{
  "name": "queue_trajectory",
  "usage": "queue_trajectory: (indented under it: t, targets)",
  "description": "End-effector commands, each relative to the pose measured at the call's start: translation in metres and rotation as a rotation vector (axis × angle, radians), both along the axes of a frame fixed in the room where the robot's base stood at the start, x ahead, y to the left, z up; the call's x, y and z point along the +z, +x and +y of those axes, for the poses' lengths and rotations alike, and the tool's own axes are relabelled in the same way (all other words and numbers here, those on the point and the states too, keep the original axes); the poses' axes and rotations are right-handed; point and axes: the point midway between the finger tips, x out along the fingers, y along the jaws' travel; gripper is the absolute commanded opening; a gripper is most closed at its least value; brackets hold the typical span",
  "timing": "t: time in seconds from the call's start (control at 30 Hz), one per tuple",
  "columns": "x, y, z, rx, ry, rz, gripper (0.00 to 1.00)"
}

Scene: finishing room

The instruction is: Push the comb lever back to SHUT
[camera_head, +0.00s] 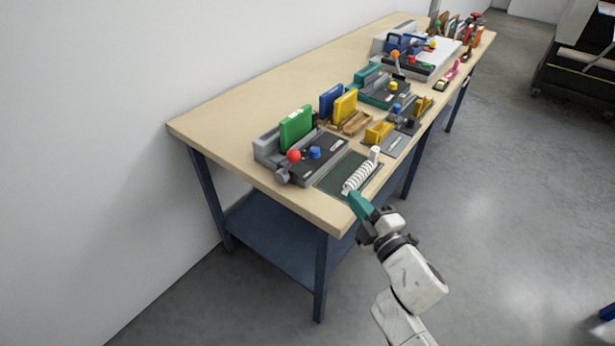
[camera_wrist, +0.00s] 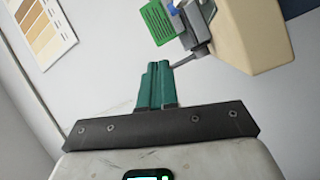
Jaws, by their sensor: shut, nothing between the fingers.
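A grey machine (camera_head: 321,160) stands at the near end of the bench, with a green block (camera_head: 296,129) at its back. A lever with a red ball knob (camera_head: 294,156) is at its left end, beside a blue knob (camera_head: 315,152). A white comb coil (camera_head: 360,177) lies on a dark green mat (camera_head: 329,182) to its right. My gripper (camera_head: 357,199), with teal fingers, is shut and empty at the bench's front edge, right of the lever. In the wrist view, a grey rod (camera_wrist: 186,60) runs toward the shut fingers (camera_wrist: 155,66); its end is hidden and contact cannot be told.
Yellow and blue blocks (camera_head: 345,106), a second machine with an orange ball lever (camera_head: 396,54) and other small devices stand further along the bench (camera_head: 225,126). A wall is behind it.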

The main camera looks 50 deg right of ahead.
Motion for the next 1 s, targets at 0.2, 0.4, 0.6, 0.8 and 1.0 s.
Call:
queue_trajectory:
  t: [0.2, 0.4, 0.6, 0.8, 1.0]
  targets:
    - [-0.003, -0.002, 0.020, 0.126, -0.232, -0.058, 0.00]
    - [-0.003, -0.004, 0.033, 0.192, -0.337, -0.084, 0.00]
    - [-0.002, -0.004, 0.036, 0.207, -0.356, -0.089, 0.00]
    - [-0.002, -0.004, 0.036, 0.207, -0.354, -0.090, 0.00]
    - [0.002, 0.008, 0.034, 0.207, -0.355, -0.092, 0.00]
